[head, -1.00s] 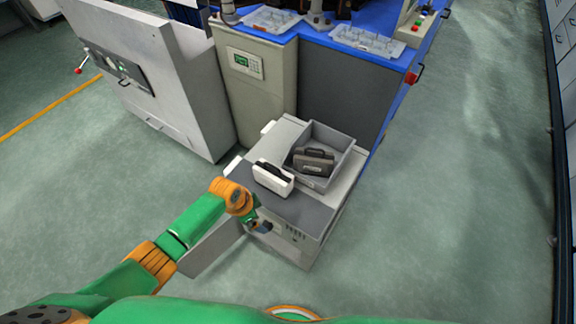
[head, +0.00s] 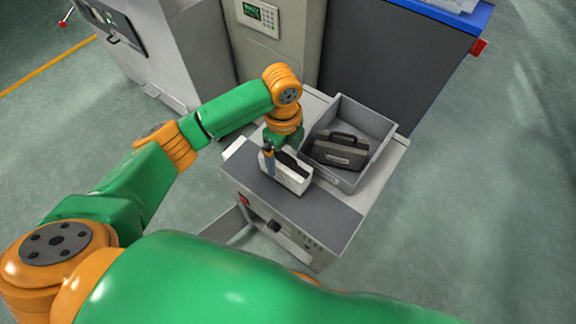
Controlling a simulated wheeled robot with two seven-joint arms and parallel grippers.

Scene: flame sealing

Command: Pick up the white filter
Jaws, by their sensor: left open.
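The white filter (head: 297,180), a small case-like block with a dark top, stands upright on the dark grey top of the cabinet (head: 325,214). My left gripper (head: 271,163) is open at the filter's left end, pointing down from above. One blue-grey finger shows in front of the filter's near side. The other finger is hidden by the wrist and the filter, so I cannot tell whether they touch. My right gripper is out of view.
A grey open bin (head: 381,124) on the cabinet holds a black case (head: 341,153) with a handle, close to the right of my left wrist. A beige machine with a keypad (head: 260,17) stands behind. The floor at right is clear.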

